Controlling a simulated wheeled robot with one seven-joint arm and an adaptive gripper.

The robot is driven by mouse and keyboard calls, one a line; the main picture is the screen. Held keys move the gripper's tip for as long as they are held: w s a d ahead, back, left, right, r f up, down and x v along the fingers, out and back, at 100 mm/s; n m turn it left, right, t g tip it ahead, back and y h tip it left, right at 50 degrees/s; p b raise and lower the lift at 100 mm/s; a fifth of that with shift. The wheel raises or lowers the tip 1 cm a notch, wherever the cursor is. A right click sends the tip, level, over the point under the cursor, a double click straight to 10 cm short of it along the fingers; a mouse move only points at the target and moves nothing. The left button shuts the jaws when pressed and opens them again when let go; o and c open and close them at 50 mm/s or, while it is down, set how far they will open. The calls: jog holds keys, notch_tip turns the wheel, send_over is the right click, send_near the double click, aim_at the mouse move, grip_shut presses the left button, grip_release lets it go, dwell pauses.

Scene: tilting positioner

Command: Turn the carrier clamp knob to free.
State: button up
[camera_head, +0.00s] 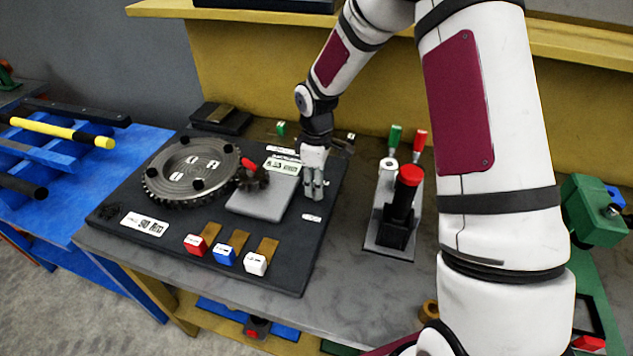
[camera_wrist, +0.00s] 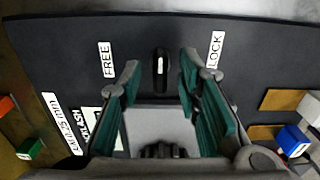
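The clamp knob (camera_wrist: 160,68) is a small black bar with a white line, seen in the wrist view on the dark base plate (camera_wrist: 75,32). A FREE label (camera_wrist: 106,59) is left of it and a LOCK label (camera_wrist: 215,49) right of it. The bar stands roughly midway between them, its long side up and down in the picture. My gripper (camera_wrist: 160,80) is open, with one green-padded finger on each side of the knob; contact cannot be told. In the head view my gripper (camera_head: 314,187) points down at the grey carrier plate's (camera_head: 258,203) right edge and the knob cannot be made out.
A toothed wheel (camera_head: 193,163) and a small dark pinion with a red mark (camera_head: 252,180) are left of my gripper. Red (camera_head: 195,245), blue (camera_head: 224,255) and white (camera_head: 255,263) blocks line the front. A lever stand (camera_head: 400,200) stands to the right.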

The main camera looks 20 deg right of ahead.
notch_tip(320, 180, up, 12)
dwell(0.6)
jog(key=s+r+m+t+h, duration=0.1)
jog(key=s+r+m+t, duration=0.3)
jog(key=s+r, duration=1.05)
jog(key=s+r+m+t+y, duration=0.1)
jog(key=s+r+m, duration=0.1)
jog(key=s+m, duration=0.5)
jog(key=s, duration=0.6)
jog(key=shift+s+r, duration=0.4)
